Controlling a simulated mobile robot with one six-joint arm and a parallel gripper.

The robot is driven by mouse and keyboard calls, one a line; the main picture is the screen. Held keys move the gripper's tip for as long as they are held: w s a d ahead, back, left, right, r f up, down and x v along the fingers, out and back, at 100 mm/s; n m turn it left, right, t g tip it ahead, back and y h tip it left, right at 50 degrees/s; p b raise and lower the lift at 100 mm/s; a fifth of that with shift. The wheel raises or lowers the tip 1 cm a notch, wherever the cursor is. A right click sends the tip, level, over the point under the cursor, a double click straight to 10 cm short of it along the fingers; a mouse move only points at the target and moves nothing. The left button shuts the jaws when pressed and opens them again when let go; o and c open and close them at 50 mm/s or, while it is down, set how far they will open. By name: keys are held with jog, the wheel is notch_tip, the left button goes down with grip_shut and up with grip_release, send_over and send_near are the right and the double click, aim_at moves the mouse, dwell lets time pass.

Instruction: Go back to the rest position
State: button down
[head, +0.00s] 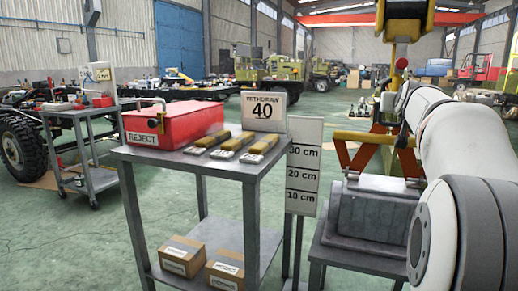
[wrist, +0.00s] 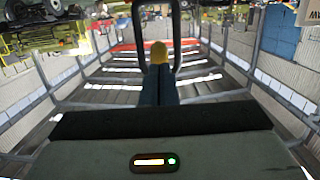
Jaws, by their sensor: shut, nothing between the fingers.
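My white arm (head: 450,150) reaches in from the right edge of the head view. My gripper (wrist: 159,55) shows in the wrist view as two dark blue fingers pressed together, with a yellow end. It is shut and empty, and no object touches the fingers. A dark loop-shaped frame (wrist: 114,45) shows around the fingers. The hall roof fills much of the background in the wrist view. In the head view I cannot make out the fingers clearly.
Green floor (head: 60,240) is clear at left.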

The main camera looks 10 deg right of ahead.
jog(key=s+a+r+n+g+y+p, duration=0.1)
jog(key=s+a+n+g+y+p, duration=0.2)
jog(key=a+p, duration=0.7)
jog(key=s+a+r+g+y+p, duration=0.1)
jog(key=s+a+g+y+p, duration=0.3)
jog(key=a+p, duration=0.6)
jog(key=s+a+n+g+p, duration=0.1)
jog(key=s+a+p, duration=0.3)
jog(key=s+p, duration=0.2)
jog(key=s+a+n+g+p, duration=0.1)
jog(key=s+a+g+p, duration=0.1)
jog(key=s+a+p, duration=0.2)
jog(key=s+a+g+y+p, duration=0.1)
jog(key=s+a+p, duration=0.3)
jog(key=s+p, duration=0.5)
jog(key=s, duration=0.3)
jog(key=shift+s+n+g, duration=0.3)
jog(key=shift+n+g, duration=0.1)
